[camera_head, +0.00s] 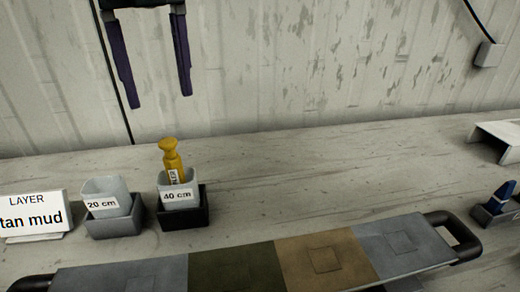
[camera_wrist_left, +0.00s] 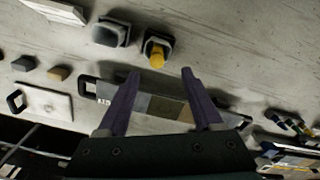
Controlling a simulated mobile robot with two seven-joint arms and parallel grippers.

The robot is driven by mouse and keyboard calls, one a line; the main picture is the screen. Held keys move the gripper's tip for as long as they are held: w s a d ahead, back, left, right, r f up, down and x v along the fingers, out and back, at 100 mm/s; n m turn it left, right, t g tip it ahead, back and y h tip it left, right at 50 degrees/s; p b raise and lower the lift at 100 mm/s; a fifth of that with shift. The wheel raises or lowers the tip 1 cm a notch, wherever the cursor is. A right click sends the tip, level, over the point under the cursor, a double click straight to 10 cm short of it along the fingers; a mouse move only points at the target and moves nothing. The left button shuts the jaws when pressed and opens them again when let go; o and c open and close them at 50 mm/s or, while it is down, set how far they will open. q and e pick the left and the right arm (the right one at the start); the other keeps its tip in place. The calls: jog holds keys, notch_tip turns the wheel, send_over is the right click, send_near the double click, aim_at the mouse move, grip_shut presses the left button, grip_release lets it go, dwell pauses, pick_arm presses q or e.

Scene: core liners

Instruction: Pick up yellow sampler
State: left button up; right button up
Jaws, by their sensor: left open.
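The yellow sampler (camera_head: 171,158) stands upright in the light grey cup labelled 40 cm (camera_head: 181,199), which sits in a dark square holder (camera_head: 195,217). Its lower part is hidden inside the cup. The left wrist view shows the sampler (camera_wrist_left: 157,59) from above, beyond my fingertips. My left gripper (camera_head: 157,99) is open and empty, its two purple fingers hanging down at the top of the head view. The fingers are apart from the sampler. The left gripper (camera_wrist_left: 160,71) also shows in the wrist view. My right gripper is not in view.
A grey cup labelled 20 cm (camera_head: 101,205) stands in its own holder just left. A sign reading tan mud (camera_head: 33,215) is farther left. A long handled tray with coloured panels (camera_head: 320,258) lies in front. A blue object (camera_head: 500,194) sits at right.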

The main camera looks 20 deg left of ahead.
aim_at(167, 141)
pick_arm(q)
jog(key=f, duration=0.8)
jog(key=shift+s+f, duration=0.4)
grip_shut()
dwell(1.0)
